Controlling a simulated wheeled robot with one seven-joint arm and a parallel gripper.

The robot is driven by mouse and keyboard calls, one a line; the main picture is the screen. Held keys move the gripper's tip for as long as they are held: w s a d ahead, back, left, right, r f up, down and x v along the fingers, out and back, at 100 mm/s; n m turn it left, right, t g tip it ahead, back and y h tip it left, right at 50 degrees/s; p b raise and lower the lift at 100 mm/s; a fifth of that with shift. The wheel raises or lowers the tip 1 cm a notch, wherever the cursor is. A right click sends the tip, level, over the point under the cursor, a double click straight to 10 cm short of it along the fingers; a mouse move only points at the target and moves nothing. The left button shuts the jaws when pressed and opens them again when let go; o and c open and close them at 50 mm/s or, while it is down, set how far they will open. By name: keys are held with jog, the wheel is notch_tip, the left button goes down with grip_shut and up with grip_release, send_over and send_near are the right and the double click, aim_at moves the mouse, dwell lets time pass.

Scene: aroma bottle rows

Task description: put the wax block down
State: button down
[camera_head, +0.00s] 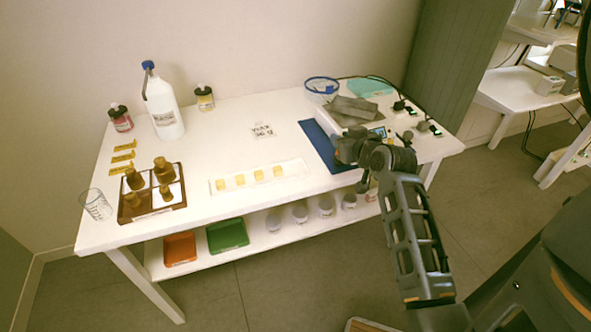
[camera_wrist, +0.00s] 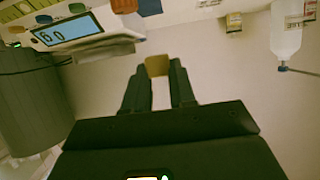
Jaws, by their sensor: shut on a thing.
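My gripper (camera_wrist: 158,80) is shut on a tan wax block (camera_wrist: 157,65), which shows between the fingertips in the wrist view. In the head view my gripper (camera_head: 347,150) is at the right part of the table, in front of the scale and over the blue mat's edge; the held block cannot be made out there. Several similar yellow blocks sit in a row on a white strip tray (camera_head: 292,168) at the table's middle front. The scale display (camera_head: 378,132) is lit, and it also shows in the wrist view (camera_wrist: 67,30).
The blue mat (camera_head: 318,138) lies left of the scale, with a grey cloth-like piece (camera_head: 352,108) at the scale. A glass bowl (camera_head: 321,87), white bottle (camera_head: 163,110), brown bottle rack (camera_head: 150,208) and clear glass (camera_head: 95,204) stand on the white table (camera_head: 215,130). Its middle is mostly clear.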

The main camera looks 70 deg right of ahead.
jog(key=w+f, duration=0.2)
jog(key=w, duration=0.1)
jog(key=w+a+f+p, duration=0.1)
jog(key=w+f, duration=0.1)
jog(key=w, duration=0.2)
jog(key=w+a+f, duration=0.1)
jog(key=w+f, duration=0.2)
jog(key=w, duration=0.1)
jog(key=shift+w+a+p, duration=0.2)
jog(key=shift+p, duration=0.1)
jog(key=shift+f+p, duration=0.35)
jog(key=shift+f, duration=1.5)
jog(key=shift+f, duration=0.2)
jog(key=c, duration=0.9)
grip_release()
jog(key=shift+c, duration=0.2)
